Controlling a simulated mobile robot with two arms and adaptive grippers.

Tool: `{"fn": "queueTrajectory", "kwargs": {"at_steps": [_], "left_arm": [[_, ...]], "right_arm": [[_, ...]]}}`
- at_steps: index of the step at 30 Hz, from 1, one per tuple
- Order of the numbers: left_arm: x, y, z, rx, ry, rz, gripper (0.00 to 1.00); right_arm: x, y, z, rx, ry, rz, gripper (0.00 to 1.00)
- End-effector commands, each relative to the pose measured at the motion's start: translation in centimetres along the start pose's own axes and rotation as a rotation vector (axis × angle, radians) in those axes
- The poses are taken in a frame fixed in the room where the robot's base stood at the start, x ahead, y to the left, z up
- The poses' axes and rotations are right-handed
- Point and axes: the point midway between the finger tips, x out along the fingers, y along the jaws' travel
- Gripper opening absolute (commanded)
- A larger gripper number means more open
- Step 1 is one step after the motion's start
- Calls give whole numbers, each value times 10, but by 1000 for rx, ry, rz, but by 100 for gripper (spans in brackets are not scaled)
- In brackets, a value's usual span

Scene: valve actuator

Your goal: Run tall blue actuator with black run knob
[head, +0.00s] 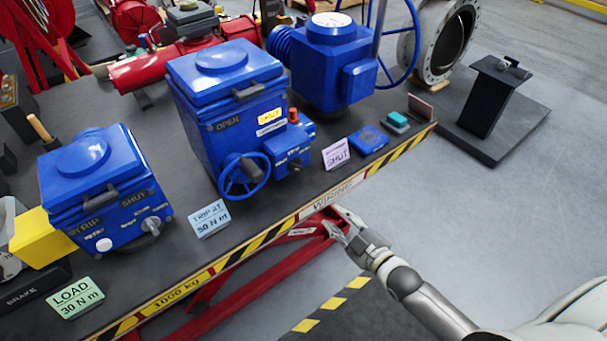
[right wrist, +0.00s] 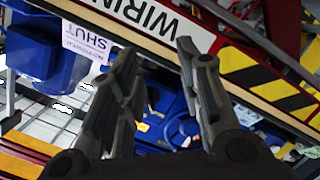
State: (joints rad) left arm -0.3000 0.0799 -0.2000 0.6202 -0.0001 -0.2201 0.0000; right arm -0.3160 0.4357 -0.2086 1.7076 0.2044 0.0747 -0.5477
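The tall blue actuator (head: 225,120) stands upright mid-bench in the head view, with "OPEN" and a yellow "SHUT" label on its front. A blue handwheel (head: 244,178) with a black hub sits low on its front. A small blue side box (head: 288,148) carries a red knob (head: 293,116) on top and a small black knob (head: 295,166) at its front; its setting is too small to read. My right gripper (head: 336,224) is open and empty beside the bench's front edge, apart from the actuator. Its spread fingers (right wrist: 158,68) fill the right wrist view. My left gripper is not in view.
A smaller blue actuator (head: 100,190) stands left, and a larger blue unit (head: 325,65) behind. A pink "SHUT" card (head: 336,154) and a "TRIP AT 50 N m" card (head: 209,219) stand near the striped bench edge (head: 250,246).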

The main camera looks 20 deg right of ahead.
Motion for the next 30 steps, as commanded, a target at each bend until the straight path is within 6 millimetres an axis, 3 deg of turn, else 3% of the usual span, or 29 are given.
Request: {"fn": "queueTrajectory", "kwargs": {"at_steps": [1,3,8,14,30], "left_arm": [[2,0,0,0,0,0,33],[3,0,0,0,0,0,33],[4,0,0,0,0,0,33],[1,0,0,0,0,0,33],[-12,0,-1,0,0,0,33]], "right_arm": [[0,12,-23,-29,56,17,33],[-1,24,-50,-63,117,39,33],[-5,39,-83,-101,192,67,33],[4,43,-90,-106,202,73,33],[80,47,-105,-105,201,71,33]]}}
